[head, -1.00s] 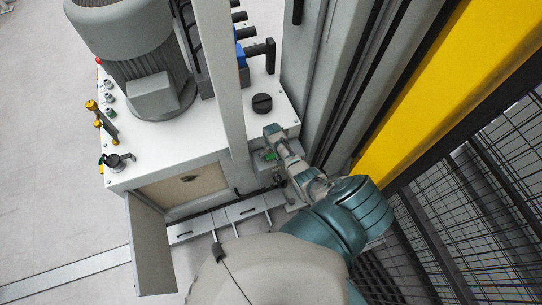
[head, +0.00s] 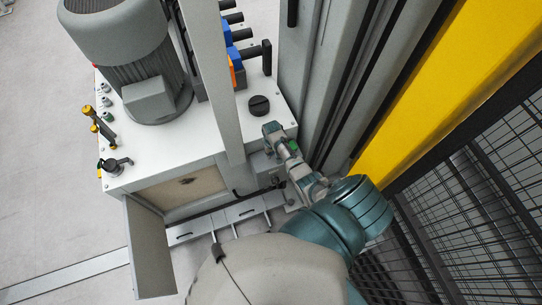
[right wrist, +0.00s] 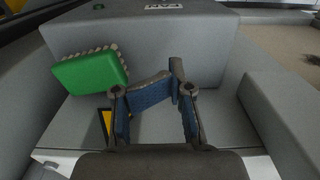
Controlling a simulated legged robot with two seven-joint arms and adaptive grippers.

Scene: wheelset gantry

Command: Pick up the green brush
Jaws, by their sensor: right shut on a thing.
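The green brush (right wrist: 90,71) is a green block with pale bristles along its edge. In the right wrist view it is tilted, at the upper left, against the left finger. My left gripper is not in view.
The white-topped cabinet (head: 200,140) carries a grey motor (head: 125,55), black-handled valves and a black cap (head: 259,105). A grey post (head: 228,90) stands left of the gripper. A yellow beam (head: 430,90) and wire mesh fence (head: 500,150) are close on the right.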

